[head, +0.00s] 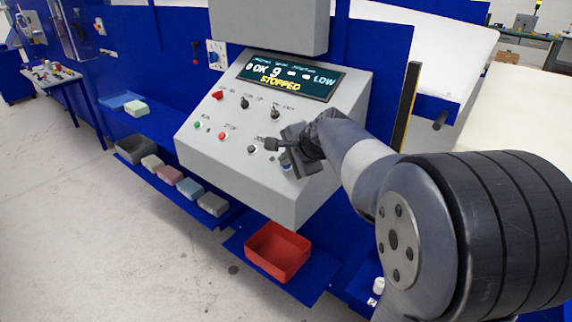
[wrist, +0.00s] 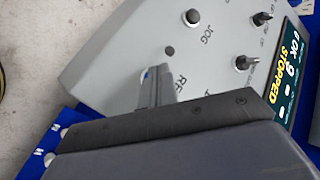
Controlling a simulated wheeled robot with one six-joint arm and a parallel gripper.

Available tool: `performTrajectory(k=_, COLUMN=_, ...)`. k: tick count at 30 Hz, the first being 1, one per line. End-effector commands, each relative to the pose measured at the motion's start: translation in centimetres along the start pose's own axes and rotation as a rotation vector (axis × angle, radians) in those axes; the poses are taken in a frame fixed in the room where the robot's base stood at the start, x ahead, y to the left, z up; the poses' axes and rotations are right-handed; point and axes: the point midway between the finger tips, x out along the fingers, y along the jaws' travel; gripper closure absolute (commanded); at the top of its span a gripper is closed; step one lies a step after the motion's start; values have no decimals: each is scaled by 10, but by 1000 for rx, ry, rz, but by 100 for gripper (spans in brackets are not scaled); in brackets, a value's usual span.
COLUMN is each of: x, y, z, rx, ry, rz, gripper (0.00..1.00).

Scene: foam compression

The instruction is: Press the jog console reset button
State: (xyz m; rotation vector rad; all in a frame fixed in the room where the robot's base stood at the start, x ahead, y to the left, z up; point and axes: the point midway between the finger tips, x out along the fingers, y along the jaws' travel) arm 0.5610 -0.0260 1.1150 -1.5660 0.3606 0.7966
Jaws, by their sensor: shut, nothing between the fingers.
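The grey sloped console (head: 215,160) carries a lit display (head: 290,78) that reads STOPPED. The blue reset button (head: 285,163) shows at the lower right of the panel, partly hidden by my gripper (head: 271,144). In the wrist view, a sliver of the blue button (wrist: 145,73) shows beside my shut, empty fingers (wrist: 160,72), and they partly cover a label starting "RE". I cannot tell whether my fingertips touch the panel.
The panel also holds a red button (head: 217,95), black knobs (head: 244,103), a green button (head: 199,125) and another red button (head: 224,135). A red bin (head: 277,252) sits below the console. Foam blocks (head: 172,176) lie on a blue shelf to the left.

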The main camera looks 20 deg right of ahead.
Motion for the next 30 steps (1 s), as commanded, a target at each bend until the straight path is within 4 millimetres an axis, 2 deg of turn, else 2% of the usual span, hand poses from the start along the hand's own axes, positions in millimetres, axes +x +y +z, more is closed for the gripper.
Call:
performTrajectory(k=21, x=4, y=3, z=-3, rx=0, ry=0, rz=1, gripper=100)
performTrajectory(k=30, x=-6, y=-5, z=3, rx=0, ry=1, rz=1, gripper=100)
